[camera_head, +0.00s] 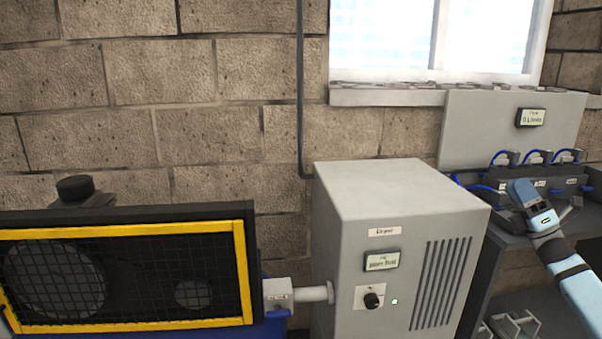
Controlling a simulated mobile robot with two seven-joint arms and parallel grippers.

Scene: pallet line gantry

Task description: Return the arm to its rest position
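My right arm comes in from the lower right, light blue with a dark and white band. Its end with my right gripper (525,193) is in front of the dark shelf unit, just below the valve block (540,184). The fingers are not clear enough to tell open from shut, and I see nothing plainly held. My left arm and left gripper are out of view.
A grey dryer cabinet (345,220) with a knob and vents stands left of my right arm. A yellow-framed mesh guard (130,235) is at far left, joined to it by a pipe. A grey panel (475,130) and shelf unit (485,265) stand at right.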

